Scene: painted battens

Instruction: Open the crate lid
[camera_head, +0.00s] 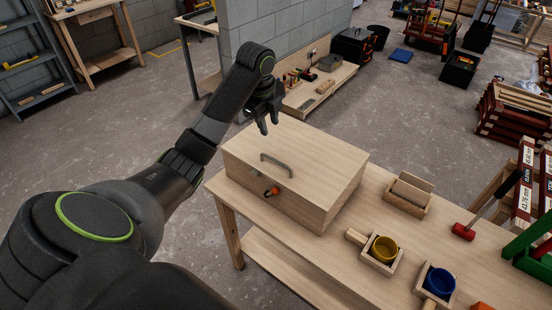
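The wooden crate (313,207) stands on the left end of a wooden workbench (402,240). Its flat lid (322,152) looks closed. A grey bar handle (277,164) sits on the lid near its front edge. An orange and black catch (271,191) shows on the front face below the handle. My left gripper (269,126) hangs above the far left corner of the crate, pointing down, with its fingers apart and nothing between them. It is apart from the handle. My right gripper is not in the picture.
On the bench right of the crate are a wooden block holder (408,194), a yellow cup (384,249) and a blue cup (439,282) in wooden holders, and a red-headed mallet (464,231). A green rack (528,244) stands at the right edge. A grey wall (283,33) rises behind.

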